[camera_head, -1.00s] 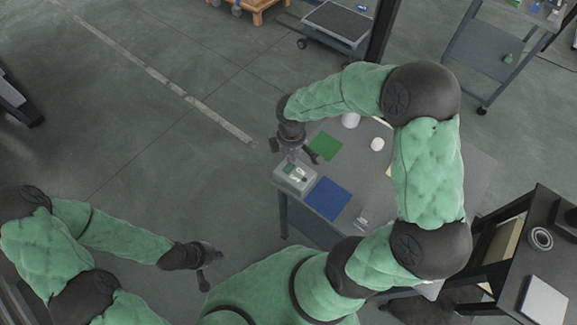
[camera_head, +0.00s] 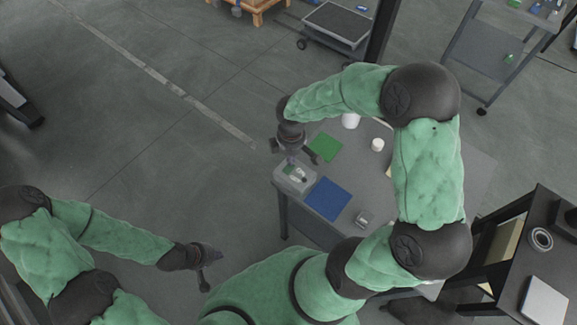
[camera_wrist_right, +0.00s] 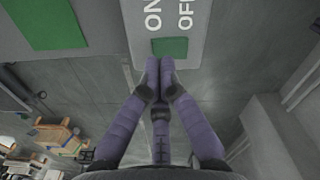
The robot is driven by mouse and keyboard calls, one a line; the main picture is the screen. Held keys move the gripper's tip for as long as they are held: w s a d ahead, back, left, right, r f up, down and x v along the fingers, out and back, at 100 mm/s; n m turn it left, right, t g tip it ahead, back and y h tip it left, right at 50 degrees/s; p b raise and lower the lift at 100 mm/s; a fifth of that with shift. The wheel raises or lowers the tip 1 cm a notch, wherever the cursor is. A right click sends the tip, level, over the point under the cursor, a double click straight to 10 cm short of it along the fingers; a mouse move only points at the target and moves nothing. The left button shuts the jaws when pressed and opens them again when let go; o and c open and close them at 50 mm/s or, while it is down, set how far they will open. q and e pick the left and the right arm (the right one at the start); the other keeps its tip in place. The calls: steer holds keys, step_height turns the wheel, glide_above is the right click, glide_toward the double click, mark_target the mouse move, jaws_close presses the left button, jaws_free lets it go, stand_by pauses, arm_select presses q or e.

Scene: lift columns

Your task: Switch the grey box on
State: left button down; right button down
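The grey box (camera_head: 281,184) stands at the near left corner of the grey table in the head view. In the right wrist view its grey top (camera_wrist_right: 110,32) shows the words ON and OFF and a green patch (camera_wrist_right: 170,47). My right gripper (camera_head: 292,160) is over the box, pointing down. In the wrist view its purple fingertips (camera_wrist_right: 160,66) are close together beside the green patch, with nothing seen between them; I cannot tell whether they touch the box. My left gripper (camera_head: 207,266) hangs away from the table at lower left; its finger opening is unclear.
A blue mat (camera_head: 327,199) and a green mat (camera_head: 325,148) lie on the table (camera_head: 350,180) near the box. A small object (camera_head: 363,219), a white cylinder (camera_head: 377,145) and a white cup (camera_head: 351,121) stand there too. A dark side table (camera_head: 500,285) is at right.

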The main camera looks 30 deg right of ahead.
steer(key=shift+f+b, duration=0.9)
steer(key=shift+f, duration=0.3)
stand_by(0.8)
steer(key=shift+r, duration=0.1)
steer(key=shift+r+p, duration=2.95)
steer(key=shift+r, duration=0.55)
steer(key=shift+f, duration=0.1)
